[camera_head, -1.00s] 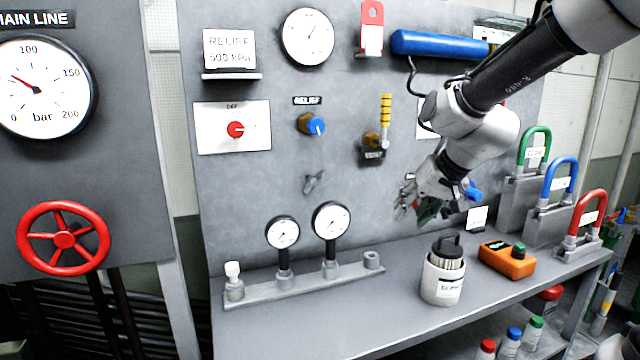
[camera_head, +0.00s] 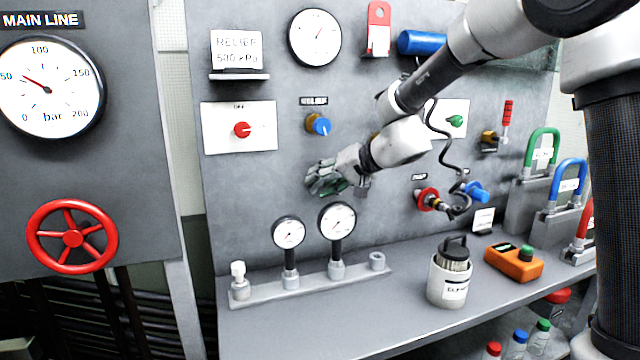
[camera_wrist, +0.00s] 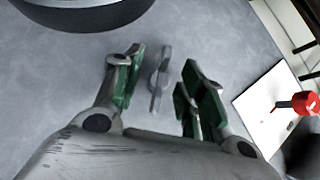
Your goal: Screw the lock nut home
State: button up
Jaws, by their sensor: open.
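The lock nut looks like a small grey winged piece on the grey panel. In the wrist view the lock nut (camera_wrist: 160,78) shows between the green-padded fingers of my gripper (camera_wrist: 163,88), which are apart, one on each side of it. I see no clear contact, and the depth between fingers and nut is hard to judge. In the head view my gripper (camera_head: 322,180) is at the panel below the blue relief knob (camera_head: 320,126) and hides the nut.
Two small gauges (camera_head: 289,233) (camera_head: 337,219) stand on a rail just below my gripper. A white plate with a red knob (camera_head: 242,130) is to the left. A canister (camera_head: 449,284) and an orange box (camera_head: 513,262) stand on the bench.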

jog(key=shift+w+a+f, duration=0.25)
jog(key=shift+a+f, duration=0.05)
jog(key=shift+a, duration=0.1)
grip_shut()
jog(key=shift+d+f+m+y, duration=0.15)
jog(key=shift+m+y, duration=0.55)
jog(key=shift+y, duration=0.1)
jog(key=shift+m+y, duration=0.5)
jog(key=shift+y, duration=0.3)
grip_release()
